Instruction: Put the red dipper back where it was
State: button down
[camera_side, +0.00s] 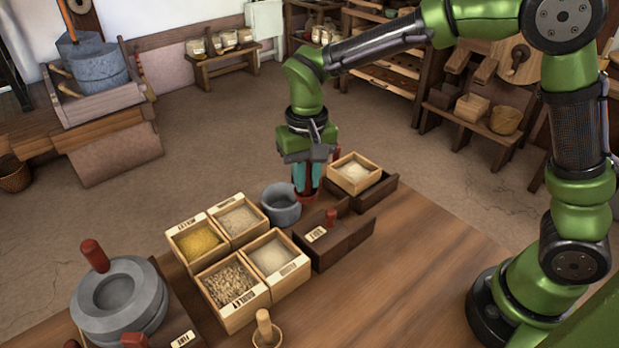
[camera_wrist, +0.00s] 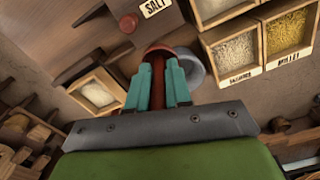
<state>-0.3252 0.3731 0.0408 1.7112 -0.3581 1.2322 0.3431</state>
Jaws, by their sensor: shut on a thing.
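My gripper (camera_side: 308,186) has its teal fingers closed on the upright handle of the red dipper (camera_side: 307,197). In the wrist view, the red dipper (camera_wrist: 157,82) stands between the two fingertips (camera_wrist: 161,92), its round red head (camera_wrist: 158,50) beyond them. A grey stone bowl (camera_side: 281,209) is just left of the dipper in the side view. In the wrist view, the dipper's head overlaps the left part of the grey bowl (camera_wrist: 191,68). I cannot tell whether it touches the bowl or how high it is above the table.
The dark salt box (camera_side: 349,240) with a red knob (camera_side: 331,216) is close at the front right. A crate of pale grain (camera_side: 354,174) sits on a dark box behind. Several labelled grain crates (camera_side: 232,317) and a grey quern (camera_side: 120,302) stand left. The table (camera_side: 400,270) is clear at right.

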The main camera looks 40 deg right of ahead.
jog(key=s+a+f+n, duration=0.2)
jog(key=s+a+f, duration=0.1)
jog(key=s+a, duration=0.95)
jog(key=f, duration=0.2)
jog(key=s+d+f, duration=0.1)
jog(key=f, duration=0.4)
jog(key=shift+s+d+f, duration=0.2)
jog(key=shift+f, duration=0.2)
jog(key=shift+f, duration=0.2)
jog(key=c, duration=1.1)
grip_release()
jog(key=shift+o, duration=0.2)
jog(key=shift+r, duration=0.1)
